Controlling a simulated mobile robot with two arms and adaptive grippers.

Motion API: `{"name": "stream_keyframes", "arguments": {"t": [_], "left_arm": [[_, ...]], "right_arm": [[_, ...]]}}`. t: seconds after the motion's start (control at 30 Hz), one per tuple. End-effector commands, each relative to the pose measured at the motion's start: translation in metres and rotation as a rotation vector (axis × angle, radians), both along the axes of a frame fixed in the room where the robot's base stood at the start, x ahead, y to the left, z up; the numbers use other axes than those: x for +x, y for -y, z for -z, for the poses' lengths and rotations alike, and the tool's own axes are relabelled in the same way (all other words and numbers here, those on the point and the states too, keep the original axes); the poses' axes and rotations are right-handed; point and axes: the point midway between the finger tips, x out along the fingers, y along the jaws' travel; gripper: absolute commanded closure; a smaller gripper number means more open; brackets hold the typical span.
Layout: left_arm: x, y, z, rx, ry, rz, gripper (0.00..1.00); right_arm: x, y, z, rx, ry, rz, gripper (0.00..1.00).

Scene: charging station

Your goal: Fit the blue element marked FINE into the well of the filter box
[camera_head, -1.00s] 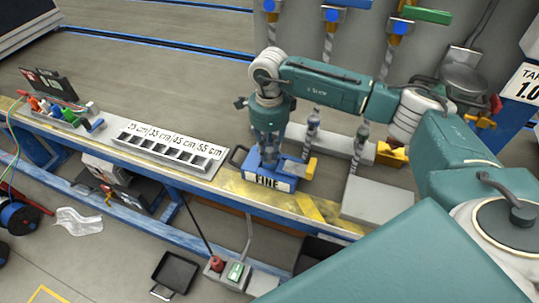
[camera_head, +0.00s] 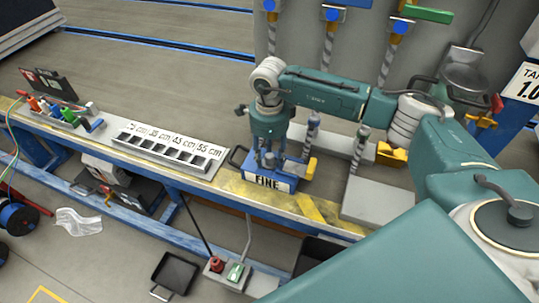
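A blue element (camera_head: 285,170) with a white label reading FINE on its front sits on the long bench. A black loop handle is at its left and a yellow part (camera_head: 310,168) at its right. I cannot clearly tell the filter box and its well apart from the blue element. My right gripper (camera_head: 269,163) points down right over the blue element. Its two fingers stand apart with a gap between them, and their tips are low at the top of the blue piece. The fingers hide part of that top. My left gripper is not in view.
A grey slotted tray marked in cm (camera_head: 172,150) lies on the bench to the left. Beyond it is a holder with coloured tools (camera_head: 65,117). A grey block (camera_head: 375,204) with an upright drill-like rod is to the right. Yellow-striped bench edge in front is mostly clear.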

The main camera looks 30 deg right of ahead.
Motion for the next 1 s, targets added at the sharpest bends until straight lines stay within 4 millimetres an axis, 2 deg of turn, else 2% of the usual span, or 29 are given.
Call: {"name": "stream_keyframes", "arguments": {"t": [0.07,0.17,0.5,0.63,0.8,1.0], "left_arm": [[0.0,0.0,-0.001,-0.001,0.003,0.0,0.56],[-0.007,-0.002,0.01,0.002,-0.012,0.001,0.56],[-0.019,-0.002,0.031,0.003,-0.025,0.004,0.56],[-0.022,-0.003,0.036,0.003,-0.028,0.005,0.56],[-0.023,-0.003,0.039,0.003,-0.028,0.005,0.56],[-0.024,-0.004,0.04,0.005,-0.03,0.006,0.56]], "right_arm": [[0.0,0.0,-0.002,0.0,0.0,0.0,0.61],[0.001,0.0,-0.014,0.001,0.003,-0.001,0.61],[0.001,0.0,-0.087,-0.001,0.004,0.0,0.61],[0.001,0.0,-0.108,0.001,0.003,0.0,0.61],[0.0,0.0,-0.121,0.0,0.001,0.0,0.61],[0.0,0.0,-0.123,0.0,0.0,0.0,0.61]]}}
